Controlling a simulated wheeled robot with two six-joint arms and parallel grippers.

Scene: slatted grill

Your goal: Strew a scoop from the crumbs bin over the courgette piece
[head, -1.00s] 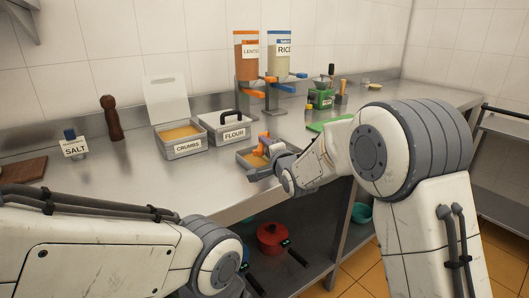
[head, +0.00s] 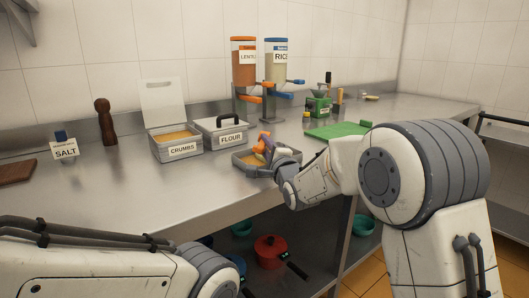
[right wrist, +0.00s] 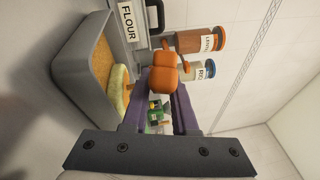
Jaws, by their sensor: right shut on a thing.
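The crumbs bin (head: 183,150) is a grey labelled box with its lid raised and golden crumbs inside. To its right, past the flour bin, a low grey tray (head: 242,164) holds a golden layer. In the right wrist view a round pale piece with a green edge, seemingly the courgette piece (right wrist: 118,92), lies in that tray. My right gripper (head: 266,145) is over or beside the tray, its purple fingers shut on an orange thing (right wrist: 164,80). It looks like a scoop's handle; no scoop bowl shows. My left arm enters at lower left; its gripper is out of view.
The flour bin (head: 222,132) has a closed lid with a black handle. Lentil (head: 244,62) and rice (head: 278,62) dispensers stand behind. A green board (head: 338,130) lies to the right, the salt (head: 65,146) to the left. The counter in front of the bins is clear.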

